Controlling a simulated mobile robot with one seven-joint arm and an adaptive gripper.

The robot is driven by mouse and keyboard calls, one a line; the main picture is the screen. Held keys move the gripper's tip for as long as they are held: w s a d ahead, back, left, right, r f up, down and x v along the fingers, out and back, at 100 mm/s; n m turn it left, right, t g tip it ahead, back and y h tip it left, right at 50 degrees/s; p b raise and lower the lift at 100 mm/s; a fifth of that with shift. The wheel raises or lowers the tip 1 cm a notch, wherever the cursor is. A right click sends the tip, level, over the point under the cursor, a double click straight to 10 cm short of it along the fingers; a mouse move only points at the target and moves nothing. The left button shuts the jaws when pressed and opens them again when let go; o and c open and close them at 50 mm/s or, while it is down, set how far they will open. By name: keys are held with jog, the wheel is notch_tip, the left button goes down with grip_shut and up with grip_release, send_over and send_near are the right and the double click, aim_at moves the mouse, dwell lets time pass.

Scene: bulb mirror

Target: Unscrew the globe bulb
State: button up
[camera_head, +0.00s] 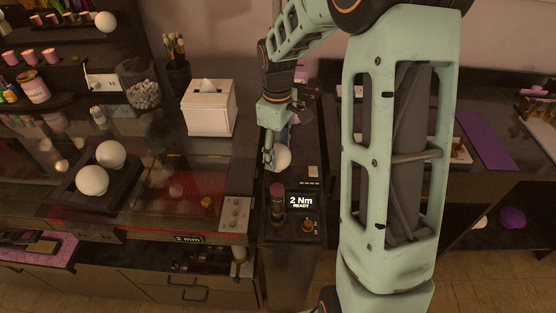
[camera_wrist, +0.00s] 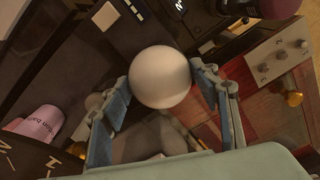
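The white globe bulb (camera_head: 282,158) is at the dark narrow stand, behind the lit display. In the wrist view the globe bulb (camera_wrist: 160,77) sits between the two fingertips. My gripper (camera_head: 272,152) reaches down to it from behind. The bulb's base and socket are hidden.
The display (camera_head: 301,202) reads "2 Nm READY", with a dark-topped knob (camera_head: 276,190) beside it. Two white globes (camera_head: 93,180) rest on a dark tray at left. A white tissue box (camera_head: 208,108) stands behind left, near the brush holder (camera_head: 176,72).

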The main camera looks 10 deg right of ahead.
jog(key=c, duration=0.3)
jog(key=n+p, duration=0.2)
jog(key=n, duration=0.2)
jog(key=shift+r, duration=0.1)
jog(key=shift+n, duration=0.6)
jog(key=shift+n+p, duration=0.6)
jog(key=shift+n, duration=0.1)
jog(key=shift+n+p, duration=0.95)
jog(key=shift+n, duration=0.85)
